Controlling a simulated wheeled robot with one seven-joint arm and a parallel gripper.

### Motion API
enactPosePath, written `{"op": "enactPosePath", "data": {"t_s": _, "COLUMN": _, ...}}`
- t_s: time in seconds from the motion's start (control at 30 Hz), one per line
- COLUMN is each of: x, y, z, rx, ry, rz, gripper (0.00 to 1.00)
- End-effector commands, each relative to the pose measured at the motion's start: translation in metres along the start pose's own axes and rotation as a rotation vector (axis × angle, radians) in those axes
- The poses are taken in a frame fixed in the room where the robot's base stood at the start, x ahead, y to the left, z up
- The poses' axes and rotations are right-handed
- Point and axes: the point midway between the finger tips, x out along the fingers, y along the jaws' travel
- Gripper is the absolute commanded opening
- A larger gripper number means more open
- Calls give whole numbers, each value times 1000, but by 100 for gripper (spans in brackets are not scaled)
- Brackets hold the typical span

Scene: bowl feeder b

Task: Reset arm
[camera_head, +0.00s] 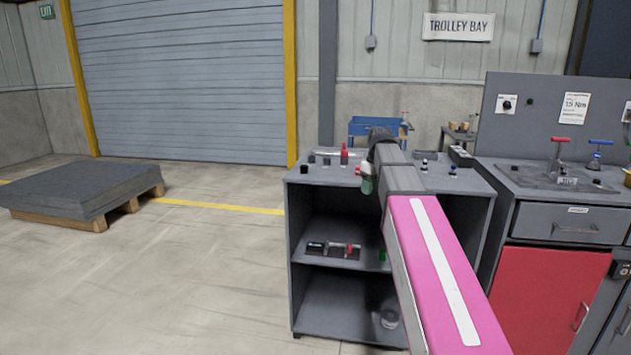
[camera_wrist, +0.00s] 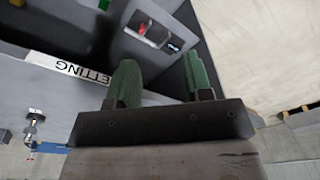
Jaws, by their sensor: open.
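My gripper (camera_wrist: 162,82) shows in the wrist view with two green fingers held apart and nothing between them. In the head view my pink and grey arm reaches forward over the grey shelf unit (camera_head: 294,245), and the gripper end (camera_head: 368,184) is near the unit's top front edge, partly hidden by my wrist. In the wrist view the fingers lie over the unit's dark edge, beside a label (camera_wrist: 70,68) ending in "ETTING". I cannot tell whether they touch it.
Small parts stand on the unit's top, including a red item (camera_head: 344,156). Several parts lie on its middle shelf (camera_head: 332,250). A workbench with a red door (camera_head: 545,290) stands to the right. A loaded pallet (camera_head: 85,190) is at the left. The floor between (camera_head: 200,270) is clear.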

Motion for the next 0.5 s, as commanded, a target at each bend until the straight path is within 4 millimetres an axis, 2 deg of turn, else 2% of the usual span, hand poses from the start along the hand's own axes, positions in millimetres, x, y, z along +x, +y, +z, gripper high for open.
{"op": "enactPosePath", "data": {"t_s": 0.03, "x": 23, "y": -7, "z": 11, "rx": 27, "ry": -8, "rz": -2, "gripper": 46}}
{"op": "enactPosePath", "data": {"t_s": 0.1, "x": 50, "y": -12, "z": 20, "rx": 71, "ry": -14, "rz": 0, "gripper": 46}}
{"op": "enactPosePath", "data": {"t_s": 0.5, "x": 188, "y": -50, "z": 83, "rx": 308, "ry": -44, "rz": 15, "gripper": 46}}
